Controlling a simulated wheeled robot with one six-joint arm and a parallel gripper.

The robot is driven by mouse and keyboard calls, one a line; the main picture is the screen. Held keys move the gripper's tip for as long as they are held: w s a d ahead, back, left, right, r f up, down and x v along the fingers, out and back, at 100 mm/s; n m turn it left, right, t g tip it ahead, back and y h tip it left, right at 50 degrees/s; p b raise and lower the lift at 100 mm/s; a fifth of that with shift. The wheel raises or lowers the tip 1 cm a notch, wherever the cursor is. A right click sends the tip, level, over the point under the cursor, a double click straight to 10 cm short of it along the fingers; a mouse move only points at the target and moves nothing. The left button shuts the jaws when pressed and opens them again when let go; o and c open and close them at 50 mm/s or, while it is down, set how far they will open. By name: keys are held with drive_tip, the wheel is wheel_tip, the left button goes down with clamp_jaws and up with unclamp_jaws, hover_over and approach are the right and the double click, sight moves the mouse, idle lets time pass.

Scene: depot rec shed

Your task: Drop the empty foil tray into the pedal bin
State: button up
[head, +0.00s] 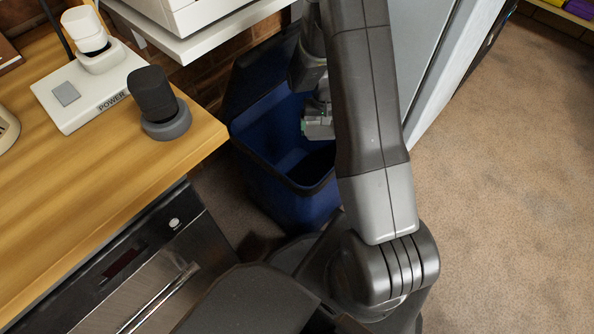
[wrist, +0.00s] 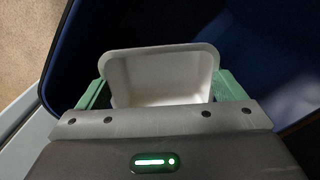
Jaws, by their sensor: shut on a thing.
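The pedal bin (head: 290,205) is dark blue with a black rim and stands open on the floor, right of the wooden counter. A dark panel, seemingly its raised lid, rises behind the opening. My gripper (head: 318,122) points down over the bin's opening, and my arm covers the bin's right side. In the wrist view, the pale, shallow foil tray (wrist: 160,78) sits between my green fingers, which are shut on it at both sides. The blue bin (wrist: 262,50) surrounds it there. I see nothing inside the tray.
The wooden counter (head: 60,190) is left of the bin, with a white power base (head: 85,95) and a dark knobbed device (head: 160,105) near its corner. A pale cabinet panel (head: 440,70) stands right; carpet beyond is clear.

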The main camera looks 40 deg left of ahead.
drive_tip(key=shift+f, duration=0.1)
drive_tip(key=o, duration=0.7)
wheel_tip(320, 180, up, 14)
drive_tip(key=p, duration=0.3)
drive_tip(key=shift+f, duration=0.2)
wheel_tip(320, 180, down, 14)
drive_tip(key=b, duration=0.3)
drive_tip(key=shift+r, duration=0.15)
drive_tip(key=shift+r+p, duration=1.15)
drive_tip(key=shift+r, duration=0.65)
drive_tip(key=shift+f, duration=0.1)
